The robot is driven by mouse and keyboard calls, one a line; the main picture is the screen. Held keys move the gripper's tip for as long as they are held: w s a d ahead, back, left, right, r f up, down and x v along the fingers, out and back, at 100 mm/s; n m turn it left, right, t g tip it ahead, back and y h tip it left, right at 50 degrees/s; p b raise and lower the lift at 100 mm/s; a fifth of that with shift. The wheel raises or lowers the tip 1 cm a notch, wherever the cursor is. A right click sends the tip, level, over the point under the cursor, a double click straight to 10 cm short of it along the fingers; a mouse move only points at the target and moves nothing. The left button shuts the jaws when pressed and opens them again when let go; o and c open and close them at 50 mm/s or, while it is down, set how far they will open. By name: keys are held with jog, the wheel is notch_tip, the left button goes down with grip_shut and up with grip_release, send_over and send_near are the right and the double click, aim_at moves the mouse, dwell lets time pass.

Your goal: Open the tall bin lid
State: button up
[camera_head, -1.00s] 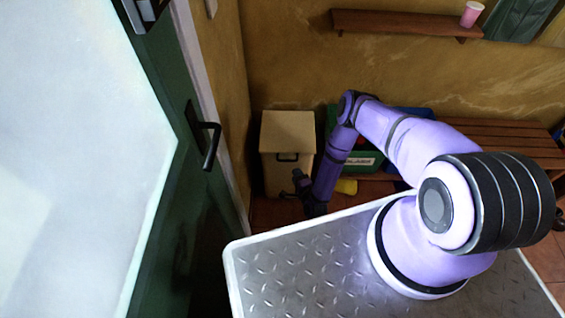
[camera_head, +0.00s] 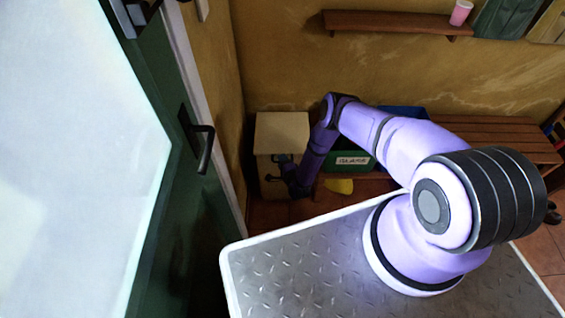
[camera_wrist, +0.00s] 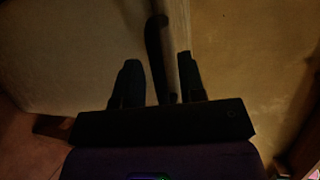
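The tall bin (camera_head: 282,130) is a cream box in the corner, with a closed flat lid and a dark handle on its upper front. My gripper (camera_head: 272,168) is at the bin's front, close to the handle, and partly hides it. In the wrist view, my gripper (camera_wrist: 160,72) has its two dark fingers spread apart. The dark curved handle (camera_wrist: 154,45) and a pale edge of the bin (camera_wrist: 171,50) show between the fingers. This view is dark, and I cannot tell whether a finger touches the handle.
A green door (camera_head: 165,60) with a black handle (camera_head: 203,148) stands at left. A green crate (camera_head: 350,160) with a white label and a wooden bench (camera_head: 485,140) are right of the bin. A yellow thing (camera_head: 339,186) lies on the floor near the crate.

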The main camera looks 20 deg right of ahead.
grip_shut()
jog(key=shift+r, duration=0.1)
